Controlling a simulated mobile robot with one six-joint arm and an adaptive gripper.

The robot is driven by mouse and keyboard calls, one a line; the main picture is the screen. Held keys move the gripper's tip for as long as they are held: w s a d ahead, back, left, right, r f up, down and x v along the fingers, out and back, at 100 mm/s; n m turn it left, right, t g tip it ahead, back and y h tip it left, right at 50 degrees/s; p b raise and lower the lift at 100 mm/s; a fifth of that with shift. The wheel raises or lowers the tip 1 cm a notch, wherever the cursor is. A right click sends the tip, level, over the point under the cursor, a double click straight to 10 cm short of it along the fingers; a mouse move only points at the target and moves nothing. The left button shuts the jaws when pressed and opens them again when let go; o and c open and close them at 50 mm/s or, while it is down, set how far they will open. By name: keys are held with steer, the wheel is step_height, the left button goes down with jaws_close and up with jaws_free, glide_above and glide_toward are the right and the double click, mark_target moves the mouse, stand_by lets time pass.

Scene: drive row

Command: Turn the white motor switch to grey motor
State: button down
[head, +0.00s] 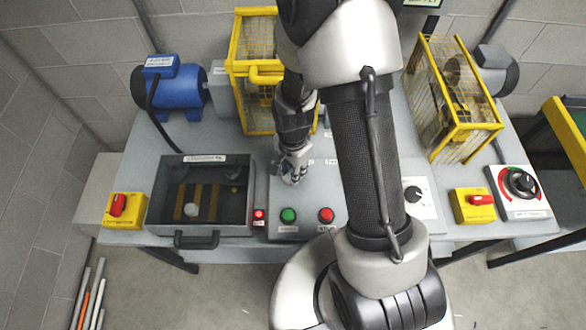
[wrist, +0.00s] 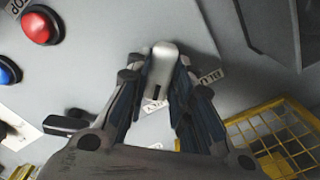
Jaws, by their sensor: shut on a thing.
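The white switch handle (wrist: 164,62) is a pale, rounded lever on the grey panel, with a dark slot at its lower end in the wrist view. My gripper (wrist: 162,75) has its fingers closed on both sides of it. In the head view my gripper (head: 291,178) reaches down to the panel and covers the switch. A label beginning "BLU" (wrist: 210,70) lies just right of the handle in the wrist view; another label is partly hidden below it. The grey motor (head: 496,76) stands at the back right. The blue motor (head: 172,87) stands at the back left.
A green button (head: 288,215) and a red button (head: 326,215) sit in front of my gripper. Yellow cages (head: 255,45) and (head: 462,135) stand behind.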

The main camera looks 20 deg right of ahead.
steer(key=c, duration=1.4)
jaws_free()
step_height(320, 180, up, 12)
steer(key=shift+r, duration=0.1)
steer(key=s+r+n+t, duration=0.4)
steer(key=s+r+n, duration=0.8)
steer(key=r, duration=0.7)
steer(key=s, duration=0.3)
steer(key=shift+r+n+t, duration=0.3)
steer(key=shift+n, duration=0.1)
